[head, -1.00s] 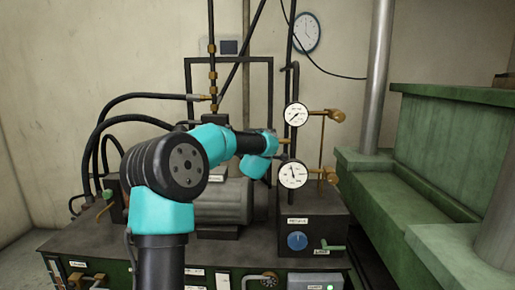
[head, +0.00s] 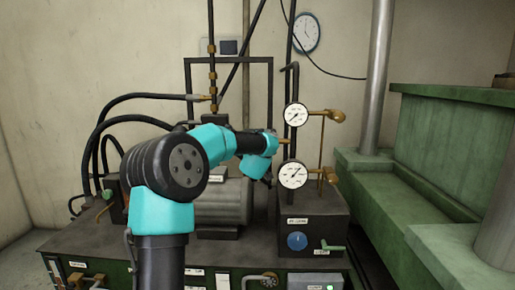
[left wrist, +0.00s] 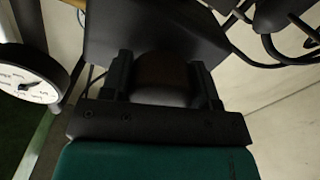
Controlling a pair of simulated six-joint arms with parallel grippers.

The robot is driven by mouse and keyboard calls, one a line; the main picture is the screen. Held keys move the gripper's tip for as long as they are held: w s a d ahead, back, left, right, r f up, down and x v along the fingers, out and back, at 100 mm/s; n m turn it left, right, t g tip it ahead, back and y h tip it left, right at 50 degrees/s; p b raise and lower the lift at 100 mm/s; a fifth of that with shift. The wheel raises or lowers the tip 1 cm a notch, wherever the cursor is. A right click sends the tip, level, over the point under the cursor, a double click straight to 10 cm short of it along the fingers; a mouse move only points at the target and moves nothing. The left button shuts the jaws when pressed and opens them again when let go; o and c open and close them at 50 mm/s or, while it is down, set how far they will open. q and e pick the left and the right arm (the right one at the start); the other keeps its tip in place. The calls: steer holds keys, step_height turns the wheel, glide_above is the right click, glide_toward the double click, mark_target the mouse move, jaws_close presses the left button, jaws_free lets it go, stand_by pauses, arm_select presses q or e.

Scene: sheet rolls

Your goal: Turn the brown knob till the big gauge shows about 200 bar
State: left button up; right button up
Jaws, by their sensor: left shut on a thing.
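The brown knob (left wrist: 165,70) is between the fingers of my left gripper (left wrist: 163,80), which is shut on it in the left wrist view. In the head view my own arm hides the fingers and the knob. The big gauge (head: 293,175) is the lower of two round white gauges, just right of my wrist. Its needle slants to the upper right; the numbers are too small to read. Part of a gauge (left wrist: 28,78) also shows at the left edge of the left wrist view. My right gripper is not in view.
A smaller gauge (head: 296,115) sits above the big one on brass fittings. A blue knob (head: 297,241) and a green lever (head: 333,247) are on the dark box below. Black hoses (head: 120,125) run behind my arm. A green press (head: 450,150) stands at the right.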

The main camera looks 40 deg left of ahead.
arm_select(q)
steer(key=shift+m, duration=1.5)
steer(key=o, duration=0.9)
steer(key=v, duration=1.7)
steer(key=shift+s+d, duration=0.15)
